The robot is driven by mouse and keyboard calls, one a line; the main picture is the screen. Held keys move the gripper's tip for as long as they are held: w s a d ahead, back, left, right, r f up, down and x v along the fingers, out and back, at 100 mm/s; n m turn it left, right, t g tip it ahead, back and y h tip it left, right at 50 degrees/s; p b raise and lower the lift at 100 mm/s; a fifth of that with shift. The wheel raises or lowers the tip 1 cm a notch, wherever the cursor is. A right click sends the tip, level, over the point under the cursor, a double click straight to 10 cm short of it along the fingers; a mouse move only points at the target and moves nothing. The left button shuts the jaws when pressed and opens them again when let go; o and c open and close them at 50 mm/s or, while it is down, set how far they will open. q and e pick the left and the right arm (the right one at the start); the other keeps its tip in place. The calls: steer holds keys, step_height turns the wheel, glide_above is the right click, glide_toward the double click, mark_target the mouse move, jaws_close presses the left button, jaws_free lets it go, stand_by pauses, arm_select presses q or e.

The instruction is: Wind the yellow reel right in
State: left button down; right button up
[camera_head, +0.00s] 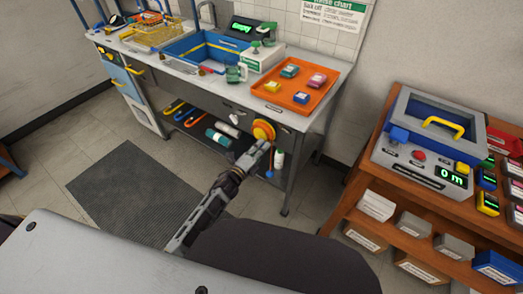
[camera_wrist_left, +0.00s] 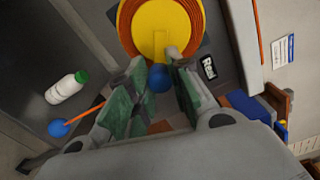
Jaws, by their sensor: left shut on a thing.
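The yellow reel (camera_head: 261,131), wound with orange line, is mounted on the front of the bench near its right end. It fills the top of the left wrist view (camera_wrist_left: 150,20). A small handle with a blue knob (camera_wrist_left: 158,78) stands out from the reel's face. My left gripper (camera_wrist_left: 160,72) is at the reel's lower part, shut on the blue knob between its green-padded fingers. An orange line ends in a blue ball (camera_wrist_left: 58,128), seen hanging below the reel in the head view (camera_head: 269,174). My right gripper is in neither view.
The steel bench holds an orange tray (camera_head: 281,98) of small coloured boxes and a blue bin (camera_head: 190,60). A white bottle with a green cap (camera_wrist_left: 66,88) stands near the reel. A wooden shelf unit (camera_head: 345,208) stands right.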

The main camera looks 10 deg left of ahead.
arm_select(q)
steer(key=shift+a+f+m+b, duration=0.15)
steer(key=shift+f+m+b, duration=0.25)
steer(key=shift+m, duration=0.4)
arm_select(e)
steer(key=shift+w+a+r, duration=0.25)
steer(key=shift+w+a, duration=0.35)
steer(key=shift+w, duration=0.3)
arm_select(q)
steer(key=shift+r, duration=0.1)
steer(key=c, duration=1.3)
jaws_free()
steer(key=shift+s, duration=0.1)
steer(key=shift+v, duration=5.9)
steer(key=shift+o, duration=0.2)
steer(key=shift+r, duration=0.1)
